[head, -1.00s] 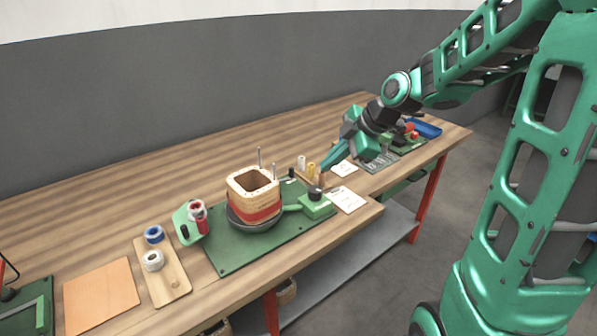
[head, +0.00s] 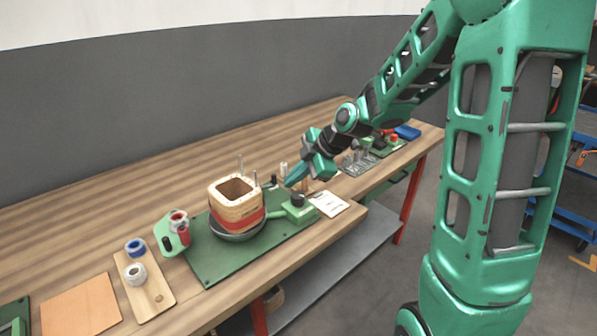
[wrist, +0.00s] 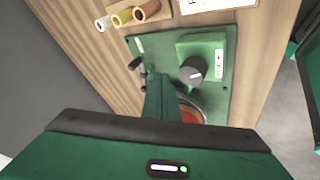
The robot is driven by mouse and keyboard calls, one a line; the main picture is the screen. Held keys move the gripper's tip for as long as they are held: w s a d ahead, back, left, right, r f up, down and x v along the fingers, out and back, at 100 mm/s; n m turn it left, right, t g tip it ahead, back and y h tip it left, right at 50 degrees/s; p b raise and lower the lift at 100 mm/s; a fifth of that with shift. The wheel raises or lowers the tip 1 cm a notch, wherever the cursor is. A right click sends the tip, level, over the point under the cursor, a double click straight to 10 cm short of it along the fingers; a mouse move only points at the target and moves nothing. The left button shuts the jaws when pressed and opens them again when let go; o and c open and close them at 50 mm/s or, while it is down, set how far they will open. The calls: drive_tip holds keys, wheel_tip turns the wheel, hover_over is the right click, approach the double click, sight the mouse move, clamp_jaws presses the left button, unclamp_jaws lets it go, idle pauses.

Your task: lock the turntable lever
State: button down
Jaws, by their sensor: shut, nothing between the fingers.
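The turntable (head: 240,234) is a dark round disc on a green baseplate (head: 207,263). It bears a square wooden coil former with a red band (head: 237,204). To its right is a green block with a black knob (head: 298,207); the knob also shows in the wrist view (wrist: 192,70). A small dark upright handle (head: 274,181), perhaps the lever, stands at the plate's back edge. My gripper (head: 289,184) is shut and empty, pointing down-left above the plate's back right. In the wrist view its green fingers (wrist: 163,90) hide part of the plate and turntable.
Several spools (wrist: 122,17) stand behind the plate's right end. A white card (head: 329,203) lies to the right. A wooden board (head: 144,288) with two tape rolls and a green holder with a red spool (head: 179,227) are left.

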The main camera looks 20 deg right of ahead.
drive_tip(key=x, duration=0.3)
drive_tip(key=shift+a+f, duration=0.1)
drive_tip(key=shift+f, duration=0.05)
drive_tip(key=w, duration=0.2)
drive_tip(key=shift+w, duration=0.3)
drive_tip(key=shift+w+r, duration=0.2)
drive_tip(key=shift+w, duration=0.45)
drive_tip(key=shift+w, duration=0.1)
